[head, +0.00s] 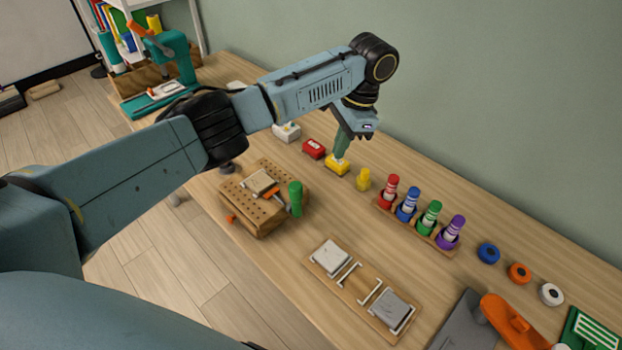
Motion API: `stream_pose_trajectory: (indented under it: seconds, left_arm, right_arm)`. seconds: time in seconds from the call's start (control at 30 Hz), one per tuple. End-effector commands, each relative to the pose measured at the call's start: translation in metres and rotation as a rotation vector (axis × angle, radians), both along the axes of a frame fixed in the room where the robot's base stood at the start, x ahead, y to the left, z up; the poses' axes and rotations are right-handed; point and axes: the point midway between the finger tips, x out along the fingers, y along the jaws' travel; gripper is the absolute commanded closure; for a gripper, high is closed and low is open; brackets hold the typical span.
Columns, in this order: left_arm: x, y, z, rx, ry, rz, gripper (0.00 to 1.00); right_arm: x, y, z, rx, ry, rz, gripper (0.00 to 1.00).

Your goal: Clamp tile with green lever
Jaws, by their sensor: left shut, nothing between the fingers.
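A wooden block with a grid of holes (265,221) stands near the table's front edge. A pale beige tile (260,182) lies on top of it. An orange clamp piece (271,193) is at the tile's near right side. The green lever (295,198) stands roughly upright at the block's right end. My left gripper (341,155) points down, shut and empty, just over a yellow box behind and to the right of the lever, apart from it. Whether its tips touch the box I cannot tell. My right gripper is out of view.
A red box (314,149), a white box (287,131) and a yellow piece (363,180) stand near the yellow box (337,167). A marker rack (407,229) is to the right. A wooden board with grey tiles (357,286) lies in front. Bare table separates them.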

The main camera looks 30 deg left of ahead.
Motion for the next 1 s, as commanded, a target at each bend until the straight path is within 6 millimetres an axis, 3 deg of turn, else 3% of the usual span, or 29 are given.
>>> stream_pose_trajectory:
  seconds: [0.37,0.53,1.0]
  left_arm:
    - [0.003,0.004,0.006,0.006,0.001,0.007,1.00]
    - [0.001,0.006,-0.004,0.007,0.001,0.007,1.00]
    - [-0.014,0.022,-0.097,0.008,0.003,0.009,1.00]
  right_arm:
    - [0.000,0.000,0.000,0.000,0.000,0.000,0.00]
    - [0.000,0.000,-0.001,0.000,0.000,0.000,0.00]
    - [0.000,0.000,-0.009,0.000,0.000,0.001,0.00]
